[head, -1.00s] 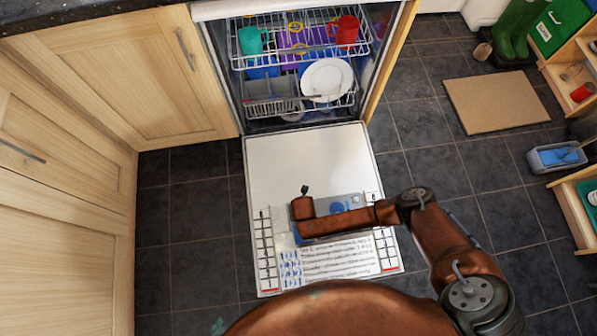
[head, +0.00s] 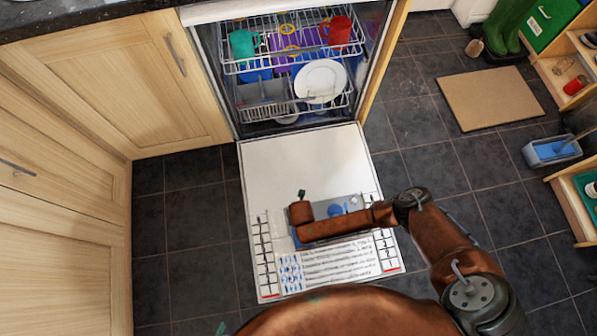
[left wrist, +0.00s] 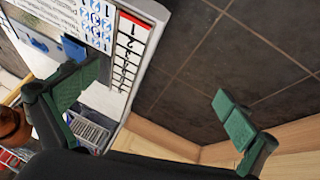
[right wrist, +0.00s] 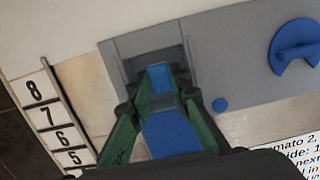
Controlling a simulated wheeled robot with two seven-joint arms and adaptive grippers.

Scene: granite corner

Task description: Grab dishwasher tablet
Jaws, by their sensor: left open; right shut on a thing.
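A blue block, apparently the dishwasher tablet (right wrist: 160,76), shows between the green fingertips of my right gripper (right wrist: 162,95) in the right wrist view. The fingers are shut on it, over the recess of the grey dispenser (right wrist: 235,65) in the open door. My left gripper (left wrist: 152,78) is open and empty in the left wrist view, one finger over the door's printed corner, the other over floor. In the head view only bits of it show.
The lowered white dishwasher door (head: 290,165) lies below racks holding a white plate (head: 321,80), a red mug (head: 337,30) and a teal cup (head: 243,43). Wooden cabinets (head: 75,95) stand at left. Dark tiled floor is free on both sides; a brown mat (head: 490,97) lies right.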

